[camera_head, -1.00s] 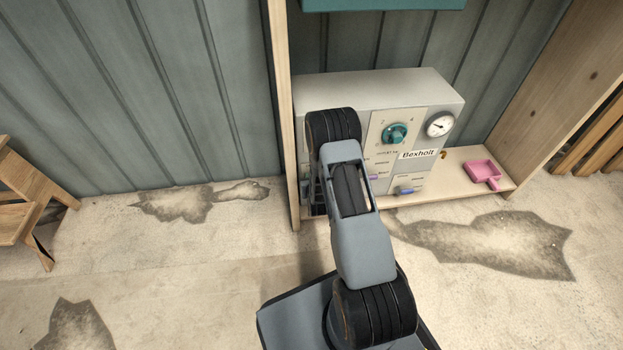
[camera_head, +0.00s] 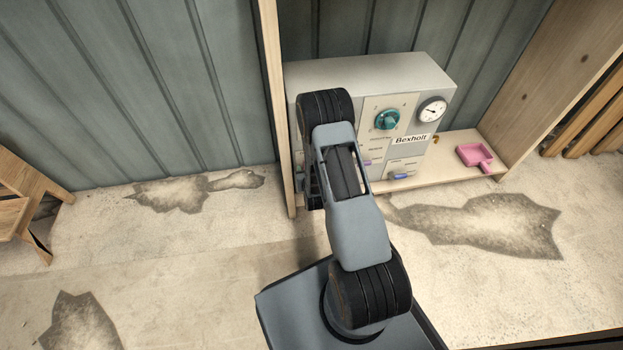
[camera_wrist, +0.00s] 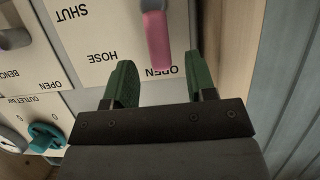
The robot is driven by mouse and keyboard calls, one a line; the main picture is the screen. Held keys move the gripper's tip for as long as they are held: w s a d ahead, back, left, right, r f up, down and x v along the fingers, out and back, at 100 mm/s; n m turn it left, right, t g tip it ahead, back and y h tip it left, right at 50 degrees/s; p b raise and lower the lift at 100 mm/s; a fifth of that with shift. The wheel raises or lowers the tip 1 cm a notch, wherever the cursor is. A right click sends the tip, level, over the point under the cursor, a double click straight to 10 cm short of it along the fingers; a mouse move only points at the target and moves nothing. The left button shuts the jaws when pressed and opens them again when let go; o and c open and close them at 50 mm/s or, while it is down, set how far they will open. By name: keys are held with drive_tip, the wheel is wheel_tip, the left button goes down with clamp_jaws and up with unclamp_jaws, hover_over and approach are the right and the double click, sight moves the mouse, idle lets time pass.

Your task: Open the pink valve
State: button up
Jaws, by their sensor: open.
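The pink valve (camera_wrist: 157,38) is a pink lever on a white panel in the wrist view, its tip beside the upside-down word OPEN. SHUT is printed to its left, and HOSE lies between. My gripper (camera_wrist: 160,78) is open, with one green finger on each side of the lever's line. In the head view my arm hides the pink valve and my gripper.
The grey Bexholt box (camera_head: 400,72) carries a teal knob (camera_head: 387,119), a gauge (camera_head: 432,110) and a blue lever (camera_head: 400,176). A wooden side wall (camera_wrist: 241,50) stands close beside the gripper. A wooden stool (camera_head: 25,190) is far left.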

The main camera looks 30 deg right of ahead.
drive_tip(key=p+v, duration=0.2)
drive_tip(key=v, duration=0.8)
drive_tip(key=shift+s, duration=0.15)
drive_tip(key=w+a+r+n+g+y+p, duration=0.1)
drive_tip(key=a+r+g+p, duration=0.15)
drive_tip(key=r+p, duration=1.1)
drive_tip(key=w+a+r+g+y+p, duration=0.25)
drive_tip(key=r+p, duration=0.35)
drive_tip(key=r, duration=1.4)
drive_tip(key=s+a+r+g+p, duration=0.1)
drive_tip(key=s+r+p, duration=0.3)
drive_tip(key=r, duration=0.5)
drive_tip(key=s+a+r+n+g+p, duration=0.1)
drive_tip(key=s+r+p, duration=0.4)
drive_tip(key=r, duration=0.4)
drive_tip(key=s+a+r+n+g+p, duration=0.1)
drive_tip(key=s+r+g+p, duration=0.1)
drive_tip(key=s+r+p, duration=0.2)
drive_tip(key=s+v, duration=0.1)
drive_tip(key=v, duration=0.5)
drive_tip(key=shift+a, duration=0.35)
drive_tip(key=shift+f, duration=0.15)
